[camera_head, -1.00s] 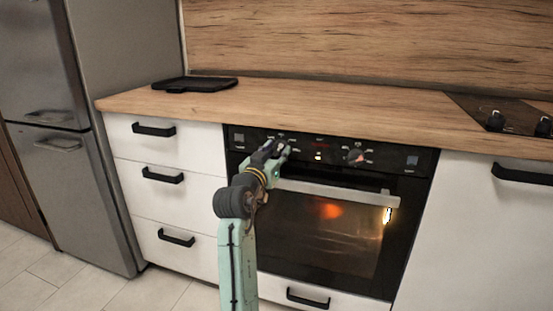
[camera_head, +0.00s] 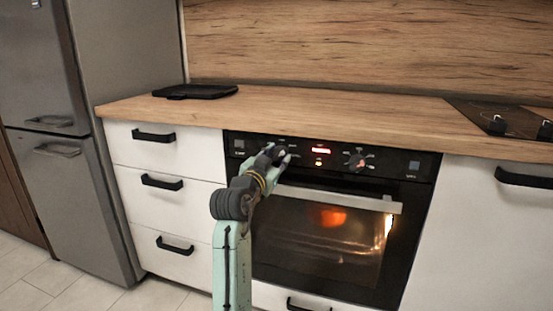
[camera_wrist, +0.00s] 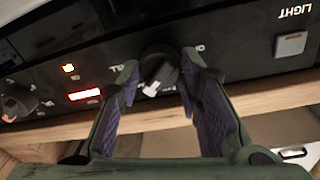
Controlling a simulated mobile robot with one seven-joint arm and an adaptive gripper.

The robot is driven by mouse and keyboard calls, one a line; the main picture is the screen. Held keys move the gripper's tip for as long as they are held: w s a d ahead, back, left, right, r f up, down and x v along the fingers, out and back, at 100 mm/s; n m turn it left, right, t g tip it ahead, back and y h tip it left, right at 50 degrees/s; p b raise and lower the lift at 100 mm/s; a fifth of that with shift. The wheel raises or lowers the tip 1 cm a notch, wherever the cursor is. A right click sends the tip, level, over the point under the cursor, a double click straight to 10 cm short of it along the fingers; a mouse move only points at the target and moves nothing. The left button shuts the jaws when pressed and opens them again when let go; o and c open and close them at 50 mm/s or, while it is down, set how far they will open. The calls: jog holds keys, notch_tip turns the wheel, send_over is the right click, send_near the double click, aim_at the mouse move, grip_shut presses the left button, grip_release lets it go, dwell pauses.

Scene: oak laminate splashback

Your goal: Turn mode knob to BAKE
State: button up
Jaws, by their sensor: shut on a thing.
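The dark mode knob (camera_wrist: 160,68) is on the left part of the oven's black control panel (camera_head: 225,143). The wrist view shows it upside down, with a white mark on its lower edge. My gripper (camera_head: 277,153) is at this knob, with its fingers on either side and closed on it. In the wrist view the fingers (camera_wrist: 161,64) flank the knob. They hide part of the lettering around it, and I cannot read which mode the mark points at. In the head view my gripper covers most of the knob.
A second knob (camera_head: 356,161) and a lit red display (camera_head: 321,151) are to the right on the panel. The oven handle (camera_head: 335,194) runs just below. The wooden countertop (camera_head: 330,112) is above, with a black tray (camera_head: 195,91) at its left.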

jog(key=o, duration=1.2)
jog(key=shift+c, duration=0.2)
jog(key=shift+s+a, duration=0.1)
jog(key=v, duration=1.1)
jog(key=shift+s, duration=0.4)
jog(key=shift+a+f, duration=0.1)
jog(key=shift+a, duration=0.05)
